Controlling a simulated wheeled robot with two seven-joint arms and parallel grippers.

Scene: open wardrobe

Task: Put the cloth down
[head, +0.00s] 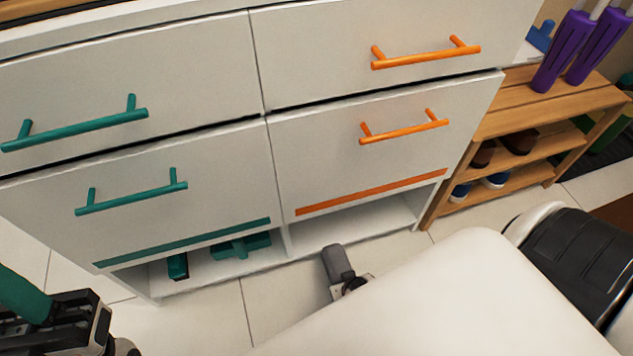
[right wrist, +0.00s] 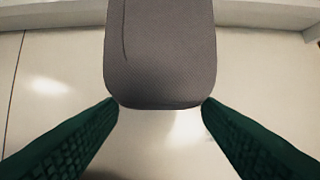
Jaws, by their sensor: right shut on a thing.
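The grey cloth (right wrist: 160,55) is a folded, rounded piece between the two dark green fingers of my right gripper (right wrist: 160,105) in the right wrist view. The fingers are shut on its near edge. In the head view the cloth (head: 337,263) juts out past my white arm, in front of the open lower compartment at the cabinet's right. That arm hides most of my right gripper there. My left gripper (head: 50,315) is at the bottom left of the head view, partly cut off, and its opening cannot be made out.
A white cabinet has drawers with teal handles (head: 132,199) and orange handles (head: 405,131). Its open lower left compartment holds teal items (head: 240,246); the lower right compartment (head: 350,226) looks empty. A wooden rack (head: 545,103) with shoes and purple objects (head: 566,50) stands at right.

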